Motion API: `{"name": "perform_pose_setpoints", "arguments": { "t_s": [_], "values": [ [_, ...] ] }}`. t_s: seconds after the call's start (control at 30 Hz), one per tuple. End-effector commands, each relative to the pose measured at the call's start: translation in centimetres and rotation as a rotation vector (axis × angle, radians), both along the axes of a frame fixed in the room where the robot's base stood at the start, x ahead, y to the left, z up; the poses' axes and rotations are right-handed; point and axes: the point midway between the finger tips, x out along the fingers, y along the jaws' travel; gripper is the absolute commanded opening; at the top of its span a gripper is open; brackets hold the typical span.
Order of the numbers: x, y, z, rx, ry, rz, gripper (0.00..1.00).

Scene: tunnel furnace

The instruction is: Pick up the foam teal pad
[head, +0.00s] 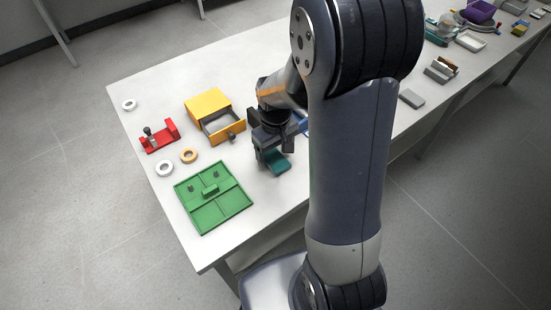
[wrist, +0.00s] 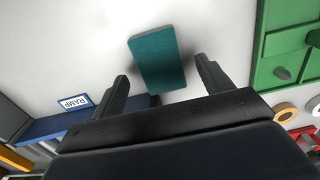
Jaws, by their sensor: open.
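The teal foam pad (head: 278,162) lies on the white table below my gripper in the head view. In the wrist view the teal pad (wrist: 158,60) is a rounded rectangle, slightly tilted, lying ahead of and between the fingers. My gripper (head: 272,160) is open above the table, and part of the pad is hidden behind it in the head view. In the wrist view the two dark fingers of my gripper (wrist: 162,68) stand apart with nothing held between them. I cannot tell the exact height of the fingers over the pad.
A green divided tray (head: 213,228) lies left of the pad. A yellow box with an open drawer (head: 208,101) stands behind. A blue piece labelled RAMP (wrist: 55,127) is near the left finger. A red fixture (head: 160,137) and rings (head: 189,156) are farther left. Bare table surrounds the pad.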

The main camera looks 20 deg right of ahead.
Motion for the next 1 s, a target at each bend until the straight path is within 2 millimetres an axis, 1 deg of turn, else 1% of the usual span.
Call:
{"name": "perform_pose_setpoints", "arguments": {
  "t_s": [0.03,0.13,0.43,1.0],
  "values": [
    [-0.1,0.0,-0.7,0.0,0.004,0.0,0.75],
    [-0.1,0.0,-1.5,0.0,0.002,0.0,0.75],
    [-0.1,0.0,-1.8,0.0,0.0,0.0,0.74],
    [-0.1,0.0,-1.7,0.0,0.0,0.0,0.27]
  ]
}}
